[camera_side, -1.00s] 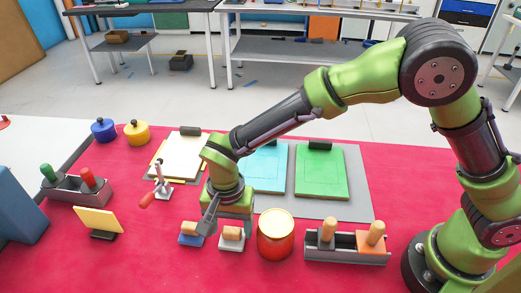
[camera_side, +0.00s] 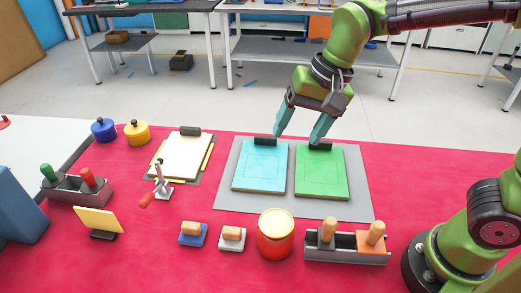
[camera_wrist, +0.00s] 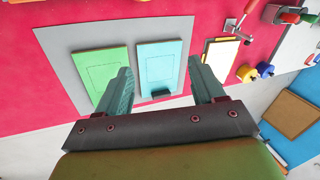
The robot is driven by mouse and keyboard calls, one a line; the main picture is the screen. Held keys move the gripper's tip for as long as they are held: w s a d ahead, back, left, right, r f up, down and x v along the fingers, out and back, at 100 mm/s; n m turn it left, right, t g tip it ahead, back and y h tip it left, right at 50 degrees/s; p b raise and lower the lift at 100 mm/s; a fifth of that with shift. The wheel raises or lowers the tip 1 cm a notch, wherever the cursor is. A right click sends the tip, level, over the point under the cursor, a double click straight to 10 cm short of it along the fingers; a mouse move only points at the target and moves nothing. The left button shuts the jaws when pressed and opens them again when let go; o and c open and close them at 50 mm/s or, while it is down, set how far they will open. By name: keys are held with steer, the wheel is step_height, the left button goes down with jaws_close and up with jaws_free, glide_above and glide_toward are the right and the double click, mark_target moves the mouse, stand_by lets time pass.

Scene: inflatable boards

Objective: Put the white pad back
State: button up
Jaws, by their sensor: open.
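The white pad (camera_side: 232,238), a white block with a wooden handle, sits upright on the red table near the front middle. A blue pad (camera_side: 193,234) of the same shape stands just left of it, apart from it. My gripper (camera_side: 298,139) is open and empty, raised at the far side above the blue and green boards, well away from the white pad. In the wrist view my gripper (camera_wrist: 160,68) shows both fingers spread with nothing between them; I cannot make out the white pad there.
A blue board (camera_side: 260,167) and a green board (camera_side: 321,175) lie on a grey mat (camera_side: 230,203). A red tin (camera_side: 276,238) stands right of the white pad. A dark holder (camera_side: 345,253) has two wooden-handled pieces. A toggle clamp (camera_side: 160,182) stands left.

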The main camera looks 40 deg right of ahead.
steer(key=s+d+r+n+t, duration=0.1)
steer(key=s+d+t, duration=0.3)
steer(key=s+d, duration=0.5)
steer(key=shift+d+r+n+h, duration=0.2)
steer(key=shift+d+n+h, duration=0.1)
steer(key=shift+d+n, duration=0.6)
steer(key=shift+w, duration=0.1)
